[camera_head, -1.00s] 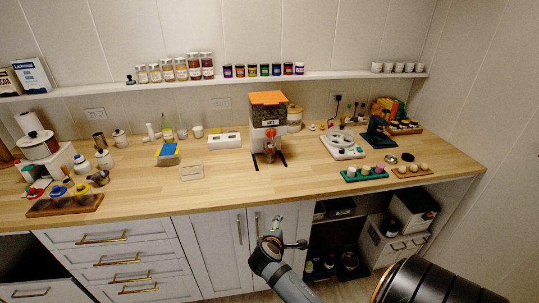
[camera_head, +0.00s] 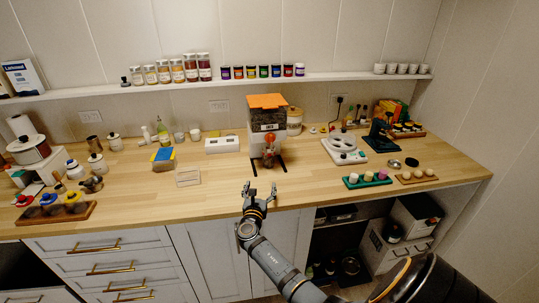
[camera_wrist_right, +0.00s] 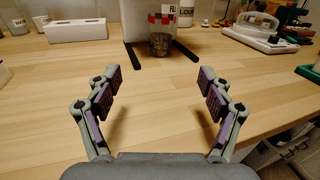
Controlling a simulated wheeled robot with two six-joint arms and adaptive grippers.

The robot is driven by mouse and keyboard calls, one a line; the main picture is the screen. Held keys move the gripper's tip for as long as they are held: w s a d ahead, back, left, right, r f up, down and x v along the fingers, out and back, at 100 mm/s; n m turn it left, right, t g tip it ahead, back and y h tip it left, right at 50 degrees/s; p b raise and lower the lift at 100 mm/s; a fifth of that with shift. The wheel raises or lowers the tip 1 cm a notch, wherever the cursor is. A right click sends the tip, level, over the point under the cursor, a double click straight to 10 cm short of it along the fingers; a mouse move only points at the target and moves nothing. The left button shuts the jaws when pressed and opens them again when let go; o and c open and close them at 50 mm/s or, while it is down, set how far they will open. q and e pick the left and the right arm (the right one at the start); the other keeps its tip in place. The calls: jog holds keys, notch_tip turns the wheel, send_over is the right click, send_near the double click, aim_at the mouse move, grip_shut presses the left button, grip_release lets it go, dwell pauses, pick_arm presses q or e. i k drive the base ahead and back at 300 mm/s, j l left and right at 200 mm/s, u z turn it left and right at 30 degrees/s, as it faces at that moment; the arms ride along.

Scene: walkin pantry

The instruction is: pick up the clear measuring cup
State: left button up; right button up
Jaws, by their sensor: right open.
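The clear measuring cup (camera_head: 269,160) appears to be the small clear vessel standing at the foot of the orange-lidded dispenser (camera_head: 267,120). In the right wrist view the cup (camera_wrist_right: 161,43) is at the top middle, with dark contents showing in or through it. My right gripper (camera_head: 259,190) is open and empty at the counter's front edge, in front of the cup and apart from it. In the wrist view its two fingers (camera_wrist_right: 159,76) are spread with bare wood between them. My left gripper is not in view.
Dark strips flank the cup at the dispenser's foot. A white box (camera_head: 222,144) and a flat clear piece (camera_head: 188,177) lie to the left. A white device (camera_head: 343,150) and a green tray (camera_head: 366,181) stand to the right. The wood counter (camera_head: 225,190) between gripper and cup is clear.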

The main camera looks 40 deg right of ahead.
aim_at(269, 157)
jog(key=i+l, duration=0.15)
jog(key=l, duration=0.25)
jog(key=i+l, duration=0.15)
jog(key=l, duration=0.2)
jog(key=i+l, duration=0.15)
jog(key=l, duration=0.25)
